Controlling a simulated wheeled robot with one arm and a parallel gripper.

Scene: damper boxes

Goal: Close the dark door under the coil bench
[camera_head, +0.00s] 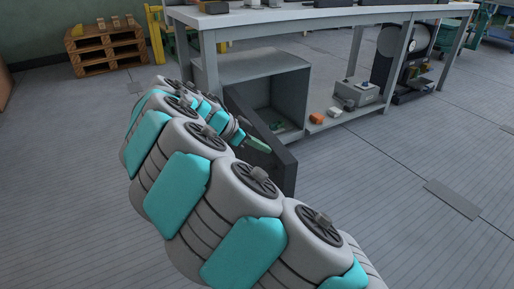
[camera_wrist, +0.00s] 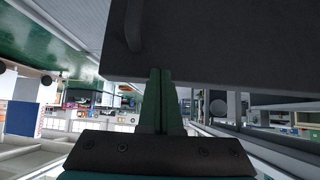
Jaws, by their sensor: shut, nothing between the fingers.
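The dark door (camera_head: 284,172) of the cabinet under the coil bench (camera_head: 310,18) stands open, swung out toward me. The open cabinet (camera_head: 265,72) shows its inside, with a small green thing on its floor. My gripper (camera_head: 260,145) is at the door's outer face, on its left side; my arm hides part of the door. In the wrist view the shut green fingers (camera_wrist: 161,75) are empty and their tips overlap the lower edge of the dark door (camera_wrist: 215,40). A dark handle (camera_wrist: 133,25) shows on that face. I cannot tell whether the tips touch the door.
Right of the cabinet, an orange block (camera_head: 316,118) and a grey box (camera_head: 356,92) sit on the bench's low shelf. A dark gauge machine (camera_head: 405,62) stands farther right. Wooden pallets (camera_head: 105,48) are at the back left. The floor right of the door is clear.

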